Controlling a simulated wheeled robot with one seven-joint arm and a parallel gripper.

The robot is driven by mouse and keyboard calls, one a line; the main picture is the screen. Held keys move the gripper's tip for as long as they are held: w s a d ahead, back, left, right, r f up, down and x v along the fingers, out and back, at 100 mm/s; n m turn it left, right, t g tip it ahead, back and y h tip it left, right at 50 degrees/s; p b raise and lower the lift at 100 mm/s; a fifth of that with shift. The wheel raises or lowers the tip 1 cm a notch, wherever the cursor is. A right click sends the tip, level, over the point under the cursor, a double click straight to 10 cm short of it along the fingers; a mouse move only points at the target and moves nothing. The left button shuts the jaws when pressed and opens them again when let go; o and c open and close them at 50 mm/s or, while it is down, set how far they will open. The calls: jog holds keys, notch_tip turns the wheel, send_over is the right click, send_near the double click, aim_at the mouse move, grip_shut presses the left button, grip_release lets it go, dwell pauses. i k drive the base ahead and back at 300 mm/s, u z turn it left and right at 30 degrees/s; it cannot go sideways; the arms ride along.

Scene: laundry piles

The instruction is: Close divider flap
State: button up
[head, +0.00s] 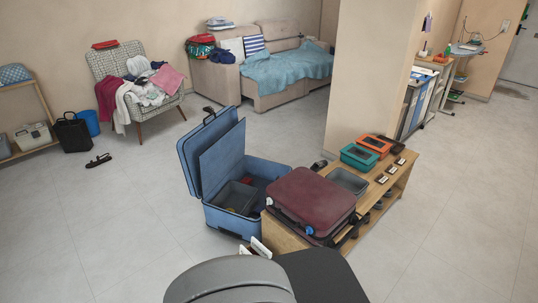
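A blue suitcase (225,222) stands open on the floor in the middle of the head view, with its lid (188,160) raised at the left. A blue divider flap (222,165) stands raised and tilted inside it, in front of the lid. A dark grey bin (235,197) and small items lie in the suitcase. Two pale pieces just beyond my body look like the fingertips of my gripper (256,247). They are low and in front of the suitcase, apart from the flap. My body hides the rest, so its opening cannot be judged.
A low wooden bench (388,199) stands right beside the suitcase. It carries a maroon suitcase (311,203), a grey tray (349,181), and teal (360,157) and orange (374,144) boxes. An armchair (130,70) and sofa (262,80) stand behind.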

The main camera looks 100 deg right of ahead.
aim_at(217, 160)
jog(key=z, duration=2.25)
jog(key=i, duration=3.45)
jog(key=z, duration=2.3)
